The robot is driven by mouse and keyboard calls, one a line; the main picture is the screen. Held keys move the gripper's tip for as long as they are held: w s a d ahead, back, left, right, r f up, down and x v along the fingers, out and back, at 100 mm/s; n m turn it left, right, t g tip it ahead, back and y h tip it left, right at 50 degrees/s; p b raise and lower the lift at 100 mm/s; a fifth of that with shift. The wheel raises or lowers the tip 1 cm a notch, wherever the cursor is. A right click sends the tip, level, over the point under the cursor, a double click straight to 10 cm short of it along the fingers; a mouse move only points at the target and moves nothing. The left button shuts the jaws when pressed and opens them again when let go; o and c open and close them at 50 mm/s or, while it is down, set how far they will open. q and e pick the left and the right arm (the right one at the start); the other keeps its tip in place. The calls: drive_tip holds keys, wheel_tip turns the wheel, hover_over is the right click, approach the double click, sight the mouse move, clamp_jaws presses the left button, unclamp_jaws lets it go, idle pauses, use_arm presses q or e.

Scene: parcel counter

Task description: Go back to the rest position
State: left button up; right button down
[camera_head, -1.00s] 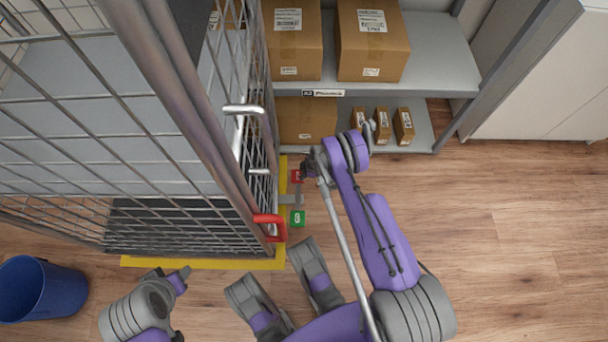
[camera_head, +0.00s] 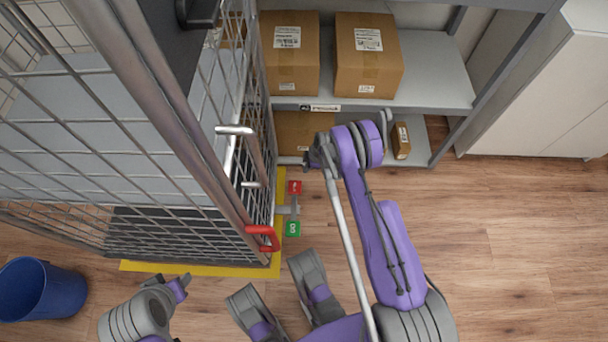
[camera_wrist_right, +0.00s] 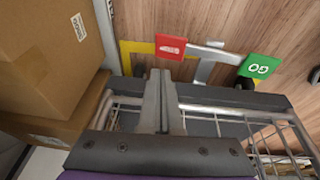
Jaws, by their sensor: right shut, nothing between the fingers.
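My right gripper (camera_head: 310,163) shows in the head view at the end of the purple arm, in front of the lower shelf. In the right wrist view its two fingers (camera_wrist_right: 161,88) lie together, shut and empty. The red pedal (camera_head: 294,187) and the green pedal (camera_head: 293,229) sit at the right side of the wire roll cage (camera_head: 160,215), near the floor. The gripper is apart from both in the head view. The pedals also show in the wrist view, red (camera_wrist_right: 171,46) and green "GO" (camera_wrist_right: 260,66).
A shelf (camera_head: 430,75) with cardboard boxes (camera_head: 368,55) stands behind my right arm. A small box (camera_head: 401,140) sits on its lower level. A blue bin (camera_head: 40,290) stands at the lower left. The wooden floor at the right is clear.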

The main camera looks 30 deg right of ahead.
use_arm(q)
drive_tip(key=shift+r, duration=0.1)
use_arm(e)
drive_tip(key=shift+d+r, duration=0.15)
drive_tip(key=shift+r, duration=0.25)
